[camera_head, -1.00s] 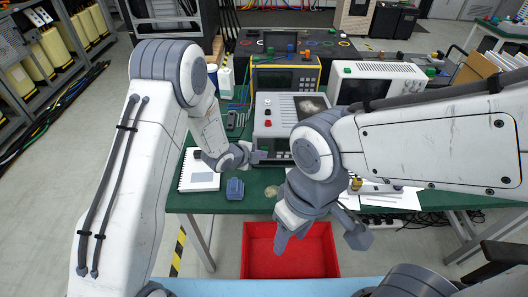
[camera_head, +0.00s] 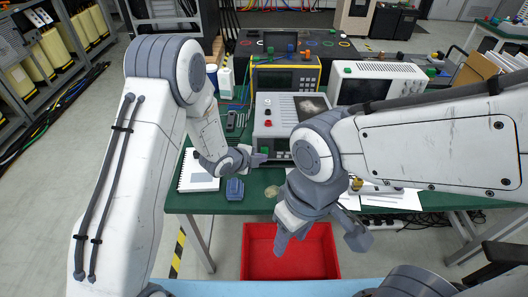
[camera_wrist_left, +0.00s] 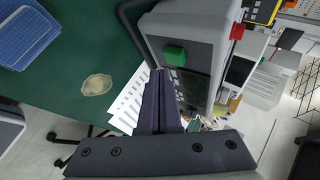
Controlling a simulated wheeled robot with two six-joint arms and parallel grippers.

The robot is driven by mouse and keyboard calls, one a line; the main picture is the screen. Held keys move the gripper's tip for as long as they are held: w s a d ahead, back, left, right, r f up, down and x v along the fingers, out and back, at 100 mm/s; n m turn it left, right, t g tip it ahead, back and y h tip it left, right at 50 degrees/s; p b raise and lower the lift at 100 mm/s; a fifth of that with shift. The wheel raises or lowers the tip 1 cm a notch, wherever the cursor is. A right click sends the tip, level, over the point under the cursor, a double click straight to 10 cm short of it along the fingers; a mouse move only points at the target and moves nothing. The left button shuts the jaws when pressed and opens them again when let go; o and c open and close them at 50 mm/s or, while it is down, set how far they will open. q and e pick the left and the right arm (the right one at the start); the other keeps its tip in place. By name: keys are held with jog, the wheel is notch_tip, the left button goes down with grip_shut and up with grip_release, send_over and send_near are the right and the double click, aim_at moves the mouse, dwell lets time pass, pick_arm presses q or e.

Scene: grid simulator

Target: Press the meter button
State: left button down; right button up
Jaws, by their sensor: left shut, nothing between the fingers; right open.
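The meter (camera_head: 265,128) is a light grey box on the green table, with red and black knobs on its upper face. In the left wrist view the meter (camera_wrist_left: 200,25) shows a green button (camera_wrist_left: 174,55) on its front beside a dark screen (camera_wrist_left: 196,88). My left gripper (camera_head: 262,158) is shut and empty at the meter's lower front. In the left wrist view its fingertips (camera_wrist_left: 160,72) appear close beside the green button; I cannot tell if they touch the meter. My right gripper (camera_head: 318,240) is open and empty, in front of the table above the red bin.
A blue box (camera_head: 235,189) and a notebook (camera_head: 199,172) lie left of the meter. A yellow-framed instrument (camera_head: 286,77) and a white one (camera_head: 378,82) stand behind. A red bin (camera_head: 290,270) is on the floor. My right arm crosses in front of the table's right side.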

pick_arm(q)
jog(key=shift+s+r+b, duration=0.2)
jog(key=shift+s+b, duration=0.1)
jog(key=shift+s, duration=0.95)
jog(key=shift+s+r+b, duration=0.15)
jog(key=shift+s+b, duration=0.15)
jog(key=shift+s, duration=0.9)
